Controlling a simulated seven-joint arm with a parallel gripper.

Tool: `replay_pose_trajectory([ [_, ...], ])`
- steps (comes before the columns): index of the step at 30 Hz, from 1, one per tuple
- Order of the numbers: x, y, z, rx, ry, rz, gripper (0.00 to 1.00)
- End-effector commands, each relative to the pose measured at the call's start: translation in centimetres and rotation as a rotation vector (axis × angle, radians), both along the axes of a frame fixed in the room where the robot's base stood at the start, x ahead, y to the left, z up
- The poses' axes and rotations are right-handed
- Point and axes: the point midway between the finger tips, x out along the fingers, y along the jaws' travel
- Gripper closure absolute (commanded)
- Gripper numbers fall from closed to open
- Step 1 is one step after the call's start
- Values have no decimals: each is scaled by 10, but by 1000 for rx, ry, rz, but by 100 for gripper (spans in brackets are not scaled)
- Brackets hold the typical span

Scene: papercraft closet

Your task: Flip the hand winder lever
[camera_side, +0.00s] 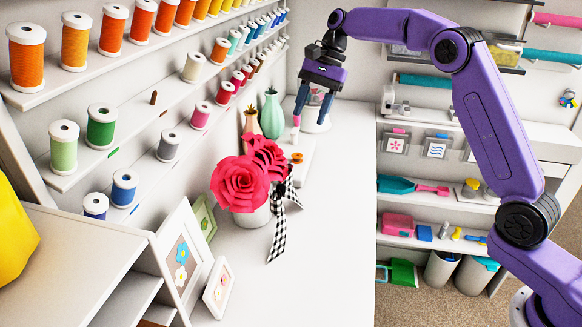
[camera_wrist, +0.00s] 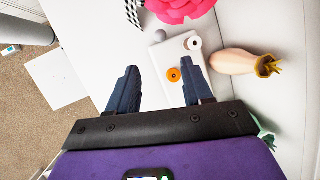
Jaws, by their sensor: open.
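My gripper (camera_side: 312,112) is open and empty, pointing down above the far end of the white counter. A low white block that looks like the hand winder (camera_wrist: 187,62) shows in the wrist view, ahead of and between my fingers. The orange knob also shows in the side view (camera_side: 297,158), below and nearer the camera than my gripper. My gripper (camera_wrist: 163,78) appears apart from all of these. I cannot tell which part is the lever.
Pink paper flowers (camera_side: 242,182) with a checkered ribbon stand nearer the camera. A teal vase (camera_side: 272,116) and a peach vase (camera_wrist: 240,62) stand beside the wall. Thread shelves (camera_side: 150,100) line the left. The counter's right side (camera_side: 335,220) is clear.

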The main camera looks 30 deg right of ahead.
Motion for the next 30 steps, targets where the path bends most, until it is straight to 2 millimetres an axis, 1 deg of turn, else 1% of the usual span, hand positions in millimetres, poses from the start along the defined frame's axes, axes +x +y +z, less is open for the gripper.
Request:
replay_pose_trajectory([
  [3,-3,10,-20,0,4,4,50],
  [18,-9,48,-104,-1,3,4,50],
  [24,-10,58,-127,0,1,4,50],
  [30,-11,62,-135,0,-1,3,50],
])
